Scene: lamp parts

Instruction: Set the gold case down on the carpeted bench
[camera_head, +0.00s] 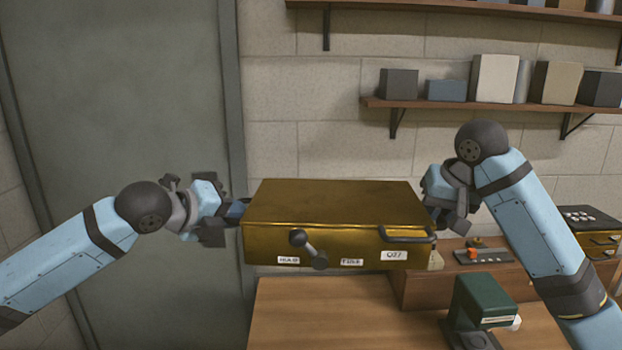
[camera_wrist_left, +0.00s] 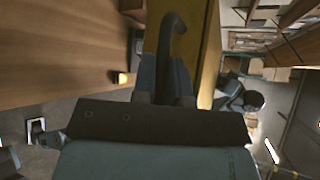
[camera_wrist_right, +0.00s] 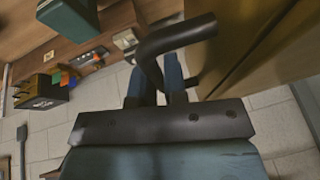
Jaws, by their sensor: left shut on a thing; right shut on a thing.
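The gold case (camera_head: 335,205) is level in the head view, held up in front of the block wall and above a wooden top. Its front has a dark lever and white labels. My left gripper (camera_head: 238,210) is shut at its left side, on a curved dark handle (camera_wrist_left: 172,40) in the left wrist view. My right gripper (camera_head: 438,207) is shut at its right side, on another dark handle (camera_wrist_right: 172,42) in the right wrist view. The case's wall also shows in both wrist views (camera_wrist_left: 209,50) (camera_wrist_right: 275,40). I cannot make out any carpeted surface.
The wooden top (camera_head: 340,315) below the case is bare at its middle. A green block-like device (camera_head: 483,295) stands at its right, by a raised wooden ledge (camera_head: 430,288) with small parts. A wall shelf (camera_head: 480,107) carries several boxes. A grey door (camera_head: 130,100) is at the left.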

